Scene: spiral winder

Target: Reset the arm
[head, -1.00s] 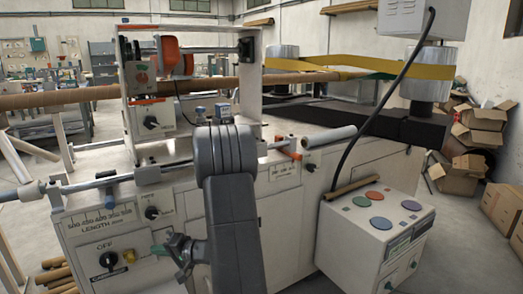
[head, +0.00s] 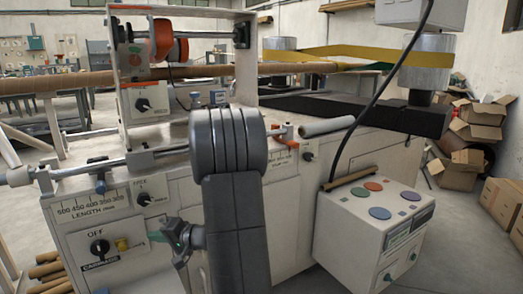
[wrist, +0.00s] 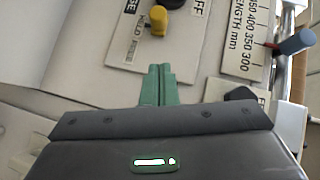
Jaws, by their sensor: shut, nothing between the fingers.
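My gripper (head: 184,236) hangs in front of the machine's lower left front panel in the head view, beside my grey arm. Its green fingers are pressed together and empty, and they also show in the wrist view (wrist: 157,84). The spiral winder (head: 290,190) stands in front of me, with a long brown tube (head: 220,71) running across it. The carriage panel (head: 110,250) has a black knob (head: 99,247) and a yellow knob (head: 122,245). The yellow knob shows in the wrist view (wrist: 158,20), beyond the fingertips. The fingers appear apart from it.
A control box (head: 375,225) with coloured round buttons stands to the right. A black cable (head: 382,95) hangs above it. The length rail with a blue lever (head: 100,184) runs above the carriage panel. Cardboard boxes (head: 480,130) are piled at the far right. Brown tubes (head: 50,272) lie at lower left.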

